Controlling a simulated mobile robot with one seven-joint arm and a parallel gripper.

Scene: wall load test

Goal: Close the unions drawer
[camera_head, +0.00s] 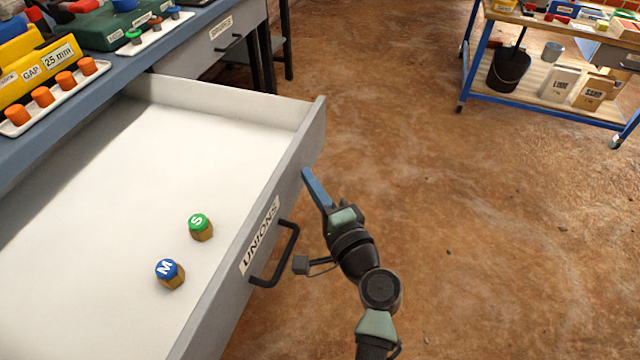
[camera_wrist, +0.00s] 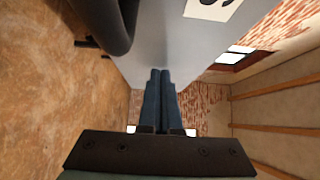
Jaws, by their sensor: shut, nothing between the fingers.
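The unions drawer (camera_head: 215,310) is pulled far out from the workbench, its front labelled UNIONS with a black bar handle (camera_head: 289,255). Inside it stand a green-topped fitting marked S (camera_head: 201,228) and a blue-topped fitting marked M (camera_head: 170,274). My gripper (camera_head: 306,172) is shut and empty, its blue fingers close to the outer face of the drawer front, beyond the handle. I cannot tell whether they touch it. In the wrist view, the shut fingers (camera_wrist: 160,75) point along the grey drawer front (camera_wrist: 165,35), and the dark handle (camera_wrist: 112,25) shows at upper left.
A blue-edged workbench (camera_head: 110,65) holds trays of orange-capped and coloured parts. A closed drawer labelled SPARES (camera_head: 215,50) is beyond the open one. A blue-framed cart (camera_head: 535,110) with a black bucket (camera_head: 508,70) stands at upper right. The brown floor (camera_head: 500,240) is clear.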

